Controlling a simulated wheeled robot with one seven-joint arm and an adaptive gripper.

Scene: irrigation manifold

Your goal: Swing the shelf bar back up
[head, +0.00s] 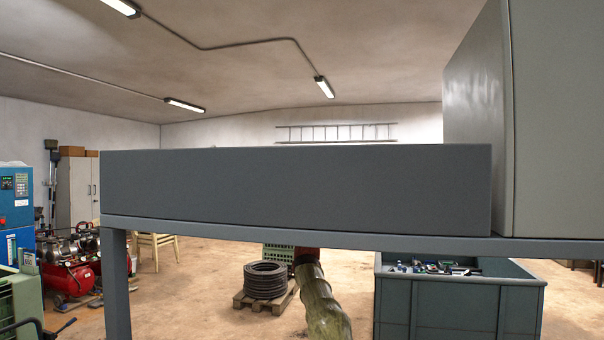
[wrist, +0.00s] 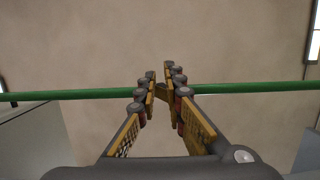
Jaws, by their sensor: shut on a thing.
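In the wrist view a long thin green bar (wrist: 70,95), which I take for the shelf bar, runs nearly level from the left edge to the right edge. My gripper (wrist: 162,85) is shut on it near its middle, with the fingers on either side of a short brownish piece at the bar. The fingers hide part of the bar there, so the exact contact is not clear. Neither the bar nor my gripper shows in the head view.
A long grey box-like panel (head: 300,190) on a grey frame (head: 360,239) fills the middle of the head view. A tall grey cabinet (head: 550,120) stands at right. Behind are a grey bin (head: 455,310), coiled hose (head: 265,280) and a red compressor (head: 72,275).

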